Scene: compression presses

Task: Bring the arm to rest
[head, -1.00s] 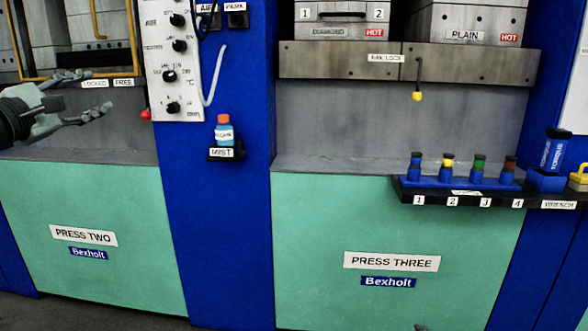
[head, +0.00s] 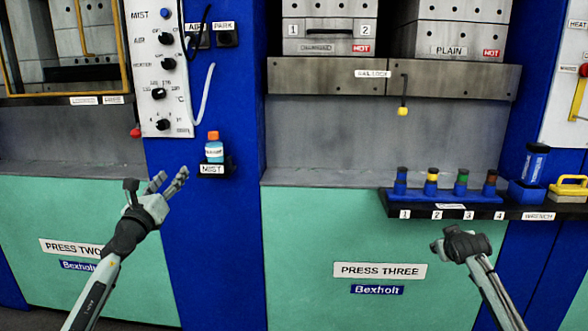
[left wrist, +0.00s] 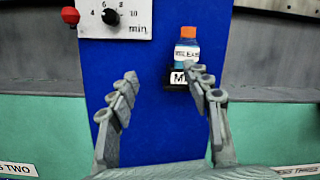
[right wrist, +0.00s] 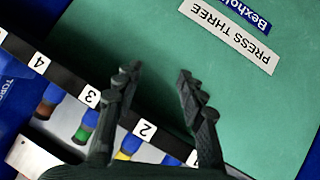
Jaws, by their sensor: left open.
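My left gripper (head: 170,182) is in front of the blue column, at the lower left of the mist bottle (head: 213,148). In the left wrist view its fingers (left wrist: 165,105) are spread with nothing between them, and the bottle shows beyond the right finger. My right gripper (head: 440,245) is low in front of press three, below the numbered rack. In the right wrist view its fingers (right wrist: 160,85) are apart and empty, with the green panel and the rack edge behind them.
The rack shelf (head: 460,212) with several coloured-cap holders juts out above my right gripper. A yellow-tipped lever (head: 403,110) hangs below press three's rail. A knob panel (head: 160,70) stands at upper left. The green panels' front is open floor space.

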